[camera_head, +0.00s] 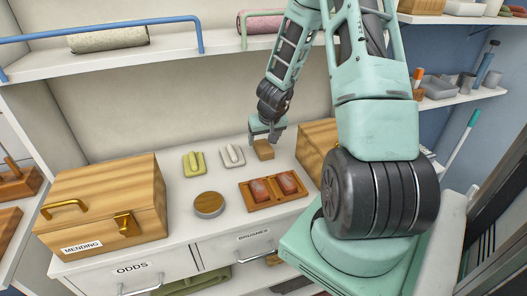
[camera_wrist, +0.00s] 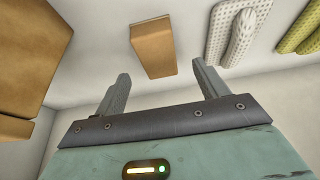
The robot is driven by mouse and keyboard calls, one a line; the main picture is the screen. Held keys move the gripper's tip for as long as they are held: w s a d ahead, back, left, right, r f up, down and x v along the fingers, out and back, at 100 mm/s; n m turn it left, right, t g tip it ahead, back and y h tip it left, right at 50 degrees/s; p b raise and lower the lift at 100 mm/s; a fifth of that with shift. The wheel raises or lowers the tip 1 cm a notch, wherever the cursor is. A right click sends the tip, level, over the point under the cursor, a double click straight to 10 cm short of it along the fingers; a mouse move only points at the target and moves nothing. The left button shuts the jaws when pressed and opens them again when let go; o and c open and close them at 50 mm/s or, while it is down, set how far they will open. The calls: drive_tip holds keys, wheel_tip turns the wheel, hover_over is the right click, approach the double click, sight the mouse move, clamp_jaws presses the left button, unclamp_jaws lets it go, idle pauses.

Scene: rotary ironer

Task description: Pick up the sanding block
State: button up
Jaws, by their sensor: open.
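The sanding block looks to be the small plain tan block (camera_head: 264,151) on the white counter (camera_head: 225,178), between the grey ribbed pad and the right-hand wooden box. My gripper (camera_head: 263,137) is over it, open and empty, pointing down. In the wrist view the tan block (camera_wrist: 153,47) lies just beyond my gripper's fingertips (camera_wrist: 160,72), roughly between their lines and nearer the left finger. A gap seems to remain between fingers and block; I cannot tell its exact height.
Grey (camera_head: 232,156) and yellow-green (camera_head: 194,163) pads lie left of the block. A round tin (camera_head: 208,204) and a wooden tray (camera_head: 255,204) with two reddish pieces lie in front. Wooden boxes stand left (camera_head: 100,198) and right (camera_head: 316,140). A shelf (camera_head: 165,52) runs above.

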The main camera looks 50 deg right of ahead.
sight(263, 146)
drive_tip(key=shift+x, duration=1.7)
drive_tip(key=shift+s+f, duration=0.1)
drive_tip(key=shift+s, duration=0.15)
drive_tip(key=c, duration=1.1)
